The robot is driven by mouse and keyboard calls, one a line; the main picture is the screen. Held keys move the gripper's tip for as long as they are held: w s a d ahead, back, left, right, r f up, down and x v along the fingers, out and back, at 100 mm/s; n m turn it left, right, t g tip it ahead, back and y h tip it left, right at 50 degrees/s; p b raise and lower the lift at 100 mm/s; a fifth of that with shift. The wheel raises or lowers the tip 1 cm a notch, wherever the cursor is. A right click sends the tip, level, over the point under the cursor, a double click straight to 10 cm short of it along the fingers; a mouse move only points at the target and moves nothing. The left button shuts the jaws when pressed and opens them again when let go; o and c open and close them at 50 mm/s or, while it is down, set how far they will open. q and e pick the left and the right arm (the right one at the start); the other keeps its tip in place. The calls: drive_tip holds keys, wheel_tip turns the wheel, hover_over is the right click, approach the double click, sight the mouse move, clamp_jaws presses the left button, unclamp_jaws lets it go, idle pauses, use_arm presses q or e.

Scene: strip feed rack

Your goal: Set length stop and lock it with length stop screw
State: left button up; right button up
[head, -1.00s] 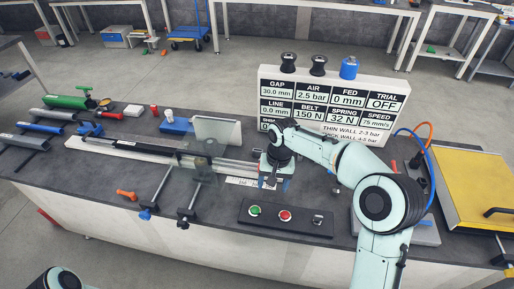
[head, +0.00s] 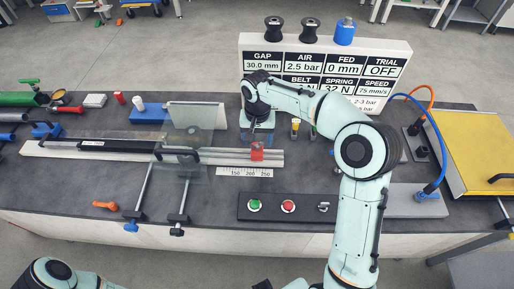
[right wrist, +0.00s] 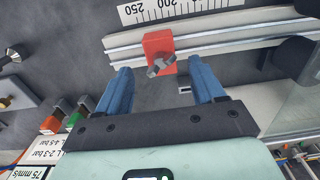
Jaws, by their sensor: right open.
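The length stop is a red block (head: 257,152) on the rail near its right end, behind the number scale (head: 245,172). In the right wrist view the red block (right wrist: 157,44) sits on the twin rails. The length stop screw (right wrist: 162,67) is a grey winged knob on the block's side facing my gripper. My right gripper (right wrist: 159,68) is open, its two blue fingers either side of the screw and apart from it. In the head view the right gripper is behind the block, with its fingers mostly hidden. My left gripper is out of view; only part of its arm shows at lower left.
A clear guard plate (head: 188,150) stands over the rail left of the stop. A button panel (head: 288,207) lies in front. The display board (head: 325,65) stands behind my right arm. A yellow plate (head: 475,150) is at right. An orange tool (head: 105,206) lies front left.

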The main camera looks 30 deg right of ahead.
sight(257, 144)
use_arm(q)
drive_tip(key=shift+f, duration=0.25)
use_arm(e)
wheel_tip(257, 144, down, 5)
drive_tip(key=shift+r, duration=0.1)
clamp_jaws()
drive_tip(key=w+a, duration=0.1)
drive_tip(key=w+a+p, duration=0.1)
drive_tip(key=a, duration=0.1)
drive_tip(key=w+a, duration=0.1)
drive_tip(key=shift+a, duration=0.4)
drive_tip(key=shift+w+a, duration=0.2)
drive_tip(key=shift+a, duration=0.05)
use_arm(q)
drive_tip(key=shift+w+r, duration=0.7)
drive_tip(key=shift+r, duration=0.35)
use_arm(e)
unclamp_jaws()
drive_tip(key=shift+s, duration=0.1)
